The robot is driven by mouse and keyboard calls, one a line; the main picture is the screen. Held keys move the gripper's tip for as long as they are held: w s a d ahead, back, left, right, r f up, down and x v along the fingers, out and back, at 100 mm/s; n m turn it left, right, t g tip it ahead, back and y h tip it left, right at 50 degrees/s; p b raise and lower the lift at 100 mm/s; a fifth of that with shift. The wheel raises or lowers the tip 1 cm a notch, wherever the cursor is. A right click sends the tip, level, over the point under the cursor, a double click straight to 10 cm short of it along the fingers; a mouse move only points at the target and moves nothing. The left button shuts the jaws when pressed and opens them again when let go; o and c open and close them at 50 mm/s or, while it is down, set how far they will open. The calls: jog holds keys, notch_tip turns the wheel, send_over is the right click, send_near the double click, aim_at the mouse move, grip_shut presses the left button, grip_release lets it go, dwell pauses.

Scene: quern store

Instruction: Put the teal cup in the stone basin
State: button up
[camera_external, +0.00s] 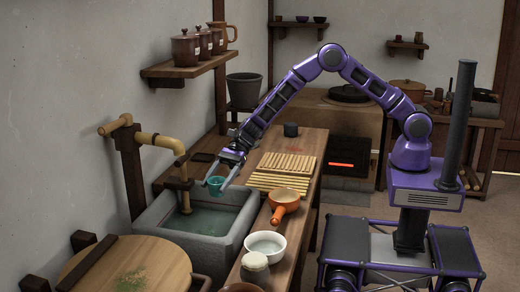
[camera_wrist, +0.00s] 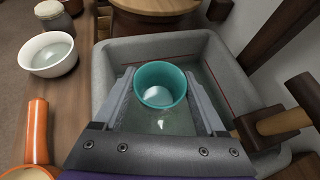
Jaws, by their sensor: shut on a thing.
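The teal cup (camera_external: 215,185) is held upright in my gripper (camera_external: 219,181), which is shut on it. In the wrist view the cup (camera_wrist: 160,85) sits between the two fingers of my gripper (camera_wrist: 160,92). I hold the cup over the stone basin (camera_external: 243,222), near its back right part in the external view. The basin holds greenish water, and its grey rim (camera_wrist: 105,75) surrounds the cup in the wrist view. The exact height of the cup above the water is hard to tell.
A bamboo spout (camera_external: 160,141) rises at the basin's left. On the wooden counter right of the basin are an orange pan (camera_external: 283,198), a white bowl (camera_external: 266,245), a lidded jar (camera_external: 254,262) and a slatted mat (camera_external: 285,164). A round wooden lid (camera_external: 140,265) lies at the front.

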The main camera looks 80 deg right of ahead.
notch_tip(320, 180, down, 10)
jog(key=a+b, duration=0.1)
jog(key=shift+s+a+b, duration=0.2)
jog(key=shift+s+b, duration=0.1)
jog(key=shift+b, duration=0.05)
jog(key=shift+f+b, duration=0.6)
jog(key=shift+f, duration=0.05)
jog(key=o, duration=1.1)
jog(key=shift+r, duration=0.1)
